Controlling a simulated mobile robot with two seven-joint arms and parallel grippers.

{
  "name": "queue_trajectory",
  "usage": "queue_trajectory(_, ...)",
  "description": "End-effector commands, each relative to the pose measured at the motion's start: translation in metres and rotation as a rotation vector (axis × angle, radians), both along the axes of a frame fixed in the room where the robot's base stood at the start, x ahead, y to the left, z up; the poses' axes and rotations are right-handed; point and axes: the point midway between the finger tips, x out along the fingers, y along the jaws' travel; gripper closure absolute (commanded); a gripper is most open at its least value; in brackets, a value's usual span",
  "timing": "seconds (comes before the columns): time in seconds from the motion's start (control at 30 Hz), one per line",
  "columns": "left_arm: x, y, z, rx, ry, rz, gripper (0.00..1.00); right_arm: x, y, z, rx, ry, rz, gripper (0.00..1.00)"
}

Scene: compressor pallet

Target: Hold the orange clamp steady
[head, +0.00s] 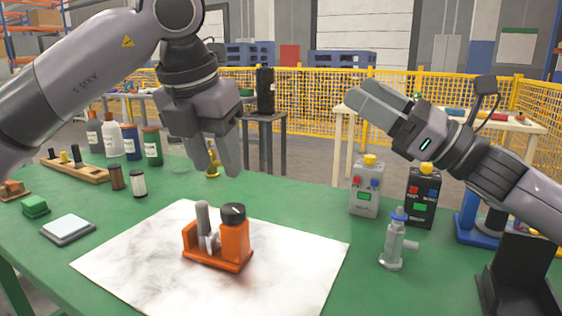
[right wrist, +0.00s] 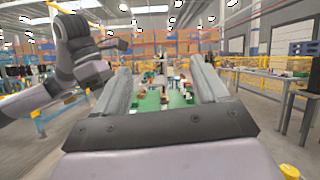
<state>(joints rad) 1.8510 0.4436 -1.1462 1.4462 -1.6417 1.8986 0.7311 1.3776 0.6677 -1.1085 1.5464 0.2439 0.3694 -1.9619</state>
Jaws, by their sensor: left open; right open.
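The orange clamp (head: 234,247) stands upright on a white marbled sheet (head: 130,267) in the head view. It has a grey upright pin and a black round knob on top. My left gripper (head: 218,168) hangs above and behind the clamp, pointing down, open and empty, apart from it. My right gripper (head: 368,100) is raised at the right, well away from the clamp, and points left. In the right wrist view its two fingers (right wrist: 165,85) are spread with nothing between them.
A grey valve with a blue top (head: 393,243) is nearer. Several bottles (head: 131,141) and a wooden rack (head: 75,166) are at the left. Green table (head: 300,200) is bare between.

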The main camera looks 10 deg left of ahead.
Motion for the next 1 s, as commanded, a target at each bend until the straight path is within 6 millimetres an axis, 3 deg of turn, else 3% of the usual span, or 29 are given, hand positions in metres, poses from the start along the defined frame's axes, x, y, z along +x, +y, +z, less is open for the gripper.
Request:
queue_trajectory(0.03, 0.0, 0.0, 0.0, 0.0, 0.0, 0.0, 0.57, 0.001, 0.021, -0.022, -0.033, 0.033, 0.02, 0.28)
queue_trajectory(0.2, 0.0, 0.0, 0.0, 0.0, 0.0, 0.0, 0.57, -0.004, 0.077, -0.098, -0.152, 0.131, 0.07, 0.28)
queue_trajectory(0.4, 0.0, 0.0, 0.0, 0.0, 0.0, 0.0, 0.57, -0.02, 0.121, -0.178, -0.291, 0.215, 0.112, 0.28)
queue_trajectory(0.5, 0.0, 0.0, 0.0, 0.0, 0.0, 0.0, 0.57, -0.027, 0.132, -0.205, -0.344, 0.24, 0.125, 0.28)
queue_trajectory(0.7, 0.0, 0.0, 0.0, 0.0, 0.0, 0.0, 0.57, -0.034, 0.143, -0.231, -0.393, 0.261, 0.136, 0.28)
queue_trajectory(1.0, 0.0, 0.0, 0.0, 0.0, 0.0, 0.0, 0.57, -0.027, 0.174, -0.233, -0.397, 0.263, 0.139, 0.28)
